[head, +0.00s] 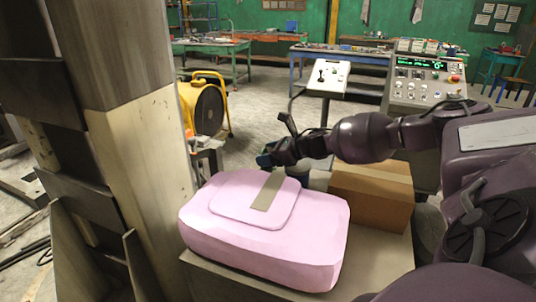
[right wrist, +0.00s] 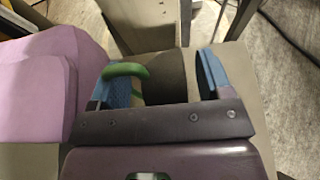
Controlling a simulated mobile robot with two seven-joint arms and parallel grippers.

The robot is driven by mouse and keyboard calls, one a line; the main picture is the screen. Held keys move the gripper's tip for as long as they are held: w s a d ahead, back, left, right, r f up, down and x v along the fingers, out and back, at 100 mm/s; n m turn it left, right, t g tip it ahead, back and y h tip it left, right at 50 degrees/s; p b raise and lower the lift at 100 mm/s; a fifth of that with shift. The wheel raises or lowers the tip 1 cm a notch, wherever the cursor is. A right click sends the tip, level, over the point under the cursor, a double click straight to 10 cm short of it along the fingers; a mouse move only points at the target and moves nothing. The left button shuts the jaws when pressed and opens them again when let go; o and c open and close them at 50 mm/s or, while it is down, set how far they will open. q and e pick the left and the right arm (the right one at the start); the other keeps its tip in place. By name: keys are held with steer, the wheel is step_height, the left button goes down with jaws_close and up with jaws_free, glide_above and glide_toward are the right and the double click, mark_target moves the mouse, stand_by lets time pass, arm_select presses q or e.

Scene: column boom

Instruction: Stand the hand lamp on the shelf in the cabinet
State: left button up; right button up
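My right gripper (head: 272,160) reaches in from the right, just behind the pink case; its blue fingertips show small there. In the right wrist view its two blue fingers (right wrist: 160,82) stand wide apart. Between them is a dark cylinder with a green loop handle (right wrist: 125,70), which looks like the hand lamp (right wrist: 166,80). The green handle is close to the left finger. A gap shows between the cylinder and the right finger. In the head view I cannot make out the lamp clearly behind my gripper. I cannot pick out the cabinet shelf for certain. My left gripper is not in view.
A pink case (head: 250,250) lies on a grey top (head: 385,265); it also shows in the right wrist view (right wrist: 35,90). A cardboard box (head: 372,195) stands right of it. A tall pale column (head: 140,170) rises at left. A control console (head: 420,95) stands behind.

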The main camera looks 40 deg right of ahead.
steer(key=shift+r, duration=0.2)
steer(key=b+v, duration=0.1)
steer(key=v, duration=0.7)
steer(key=shift+s+d, duration=0.25)
steer(key=shift+v, duration=1.55)
steer(key=shift+s+r, duration=0.1)
